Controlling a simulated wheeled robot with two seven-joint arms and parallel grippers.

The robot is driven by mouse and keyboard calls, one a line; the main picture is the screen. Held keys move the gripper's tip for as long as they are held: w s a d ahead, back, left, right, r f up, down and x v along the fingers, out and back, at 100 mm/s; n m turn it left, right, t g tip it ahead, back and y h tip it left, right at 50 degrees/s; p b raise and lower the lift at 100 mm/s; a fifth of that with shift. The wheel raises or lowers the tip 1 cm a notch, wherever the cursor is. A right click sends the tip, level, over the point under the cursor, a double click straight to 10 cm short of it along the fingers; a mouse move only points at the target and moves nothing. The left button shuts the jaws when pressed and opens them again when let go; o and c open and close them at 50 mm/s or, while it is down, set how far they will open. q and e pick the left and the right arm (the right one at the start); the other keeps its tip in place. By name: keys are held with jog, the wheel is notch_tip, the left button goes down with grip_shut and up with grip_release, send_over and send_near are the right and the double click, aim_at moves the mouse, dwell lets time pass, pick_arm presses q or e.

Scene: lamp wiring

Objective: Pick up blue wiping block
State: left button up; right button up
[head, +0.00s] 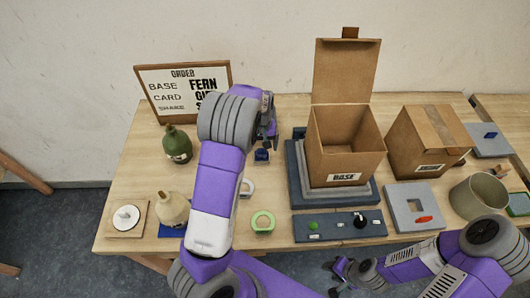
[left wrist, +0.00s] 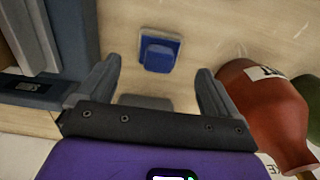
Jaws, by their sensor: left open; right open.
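A small blue block (head: 262,155) stands on the table just below my left gripper (head: 267,136) in the head view. In the left wrist view the block (left wrist: 157,56) sits on a thin grey-blue square, ahead of and between the fingertips of my left gripper (left wrist: 157,78). The open fingers are apart from it and empty. Another blue piece (head: 490,135) lies on a grey plate at the far right; I cannot tell for certain which is the wiping block. My right gripper (head: 340,277) is open and empty at the table's front edge.
A red bottle (left wrist: 262,105) stands close to the right finger in the left wrist view. An open carton (head: 345,155) on a dark base (head: 300,193) stands right of my left gripper. A green ring (head: 263,222) and switch panel (head: 330,227) lie in front.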

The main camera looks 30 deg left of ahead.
aim_at(262, 151)
pick_arm(q)
notch_tip(262, 151, down, 6)
jog(key=shift+d+b, duration=0.15)
jog(key=shift+b, duration=0.2)
jog(key=c, duration=1.1)
notch_tip(262, 151, up, 10)
jog(key=shift+r+p, duration=0.1)
jog(key=shift+p, duration=0.65)
jog(key=shift+c, duration=0.2)
